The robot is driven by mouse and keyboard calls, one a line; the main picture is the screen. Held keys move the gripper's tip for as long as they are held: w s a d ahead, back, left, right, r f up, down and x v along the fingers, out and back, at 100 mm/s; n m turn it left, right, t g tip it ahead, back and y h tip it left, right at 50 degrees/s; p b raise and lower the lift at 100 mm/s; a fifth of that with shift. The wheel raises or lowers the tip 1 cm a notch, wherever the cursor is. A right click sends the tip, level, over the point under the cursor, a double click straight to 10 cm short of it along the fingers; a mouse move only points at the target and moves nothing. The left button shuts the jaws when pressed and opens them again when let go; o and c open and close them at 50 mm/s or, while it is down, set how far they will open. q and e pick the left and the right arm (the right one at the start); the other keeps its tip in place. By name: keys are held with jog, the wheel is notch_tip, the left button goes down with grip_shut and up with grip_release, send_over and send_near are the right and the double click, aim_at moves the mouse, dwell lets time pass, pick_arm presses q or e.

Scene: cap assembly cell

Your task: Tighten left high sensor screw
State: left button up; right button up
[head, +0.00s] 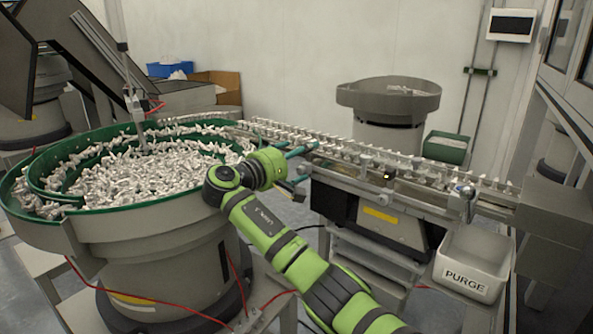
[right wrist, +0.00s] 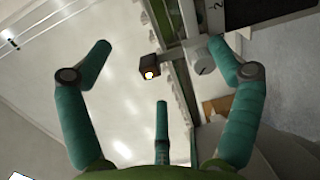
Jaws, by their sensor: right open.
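In the right wrist view a small dark sensor block (right wrist: 149,68) with a bright light on its face sits beside a silver round screw knob (right wrist: 202,58) on a bracket. The knob is close to the upper right finger, and I cannot tell if they touch. My right gripper (right wrist: 165,75) is open, its teal fingers spread around the sensor area with nothing held. In the head view my right gripper (head: 298,166) is at the left end of the feed rail (head: 370,155); the sensor there is largely hidden. My left gripper is not in view.
A large green-rimmed bowl (head: 75,238) full of white caps stands at left, close to my right wrist. Another dark sensor (head: 387,175) is farther right along the rail. A white PURGE bin (head: 468,280) stands below the rail's right end. A grey hopper (head: 388,97) stands behind.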

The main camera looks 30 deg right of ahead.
jog(key=shift+t, duration=0.4)
jog(key=r, duration=0.2)
jog(key=a+r, duration=0.1)
jog(key=r, duration=0.1)
jog(key=a+r, duration=0.1)
jog(key=r, duration=0.1)
jog(key=shift+s+r, duration=0.25)
jog(key=shift+r, duration=0.05)
jog(key=c, duration=0.4)
jog(key=n+y+p, duration=0.4)
jog(key=n+p, duration=0.7)
jog(key=n, duration=0.3)
send_near(299, 170)
jog(key=d, duration=0.2)
jog(key=x, duration=0.4)
jog(key=p+x, duration=0.1)
jog(key=x, duration=0.1)
jog(key=shift+w+f, duration=0.3)
jog(key=shift+w, duration=0.05)
